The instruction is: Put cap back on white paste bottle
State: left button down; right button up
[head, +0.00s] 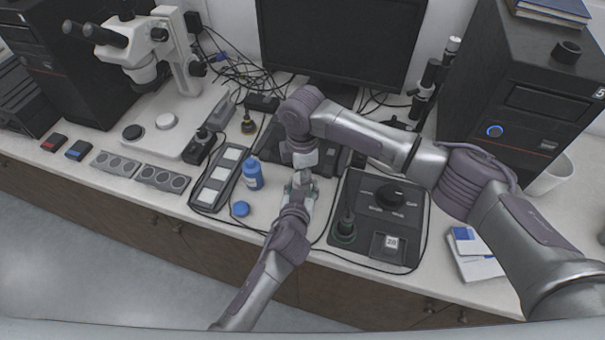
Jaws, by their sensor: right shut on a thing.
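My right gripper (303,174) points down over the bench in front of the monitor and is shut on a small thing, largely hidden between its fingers. My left gripper (297,193) reaches up from below and meets it; the two nearly touch. Small whitish and greenish patches show around the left gripper's fingers, but I cannot tell whether it grips anything. I cannot make out the white paste bottle or its cap clearly. A blue bottle (253,174) stands upright left of the grippers. A round blue cap (240,209) lies on the bench in front of it.
A dark tray with pale squares (207,194) lies left of the blue bottle. A black control panel (364,242) lies to the right, with a cable around it. A microscope (145,60) stands at the back left, a monitor (340,40) behind. Bare bench lies around the blue cap.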

jog(key=m, duration=0.7)
jog(key=shift+s, duration=0.1)
jog(key=m, duration=0.6)
jog(key=shift+a, duration=0.1)
jog(key=o, duration=1.4)
jog(key=shift+c, duration=0.2)
pick_arm(q)
jog(key=shift+c, duration=2.2)
grip_release()
pick_arm(e)
notch_tip(320, 180, up, 12)
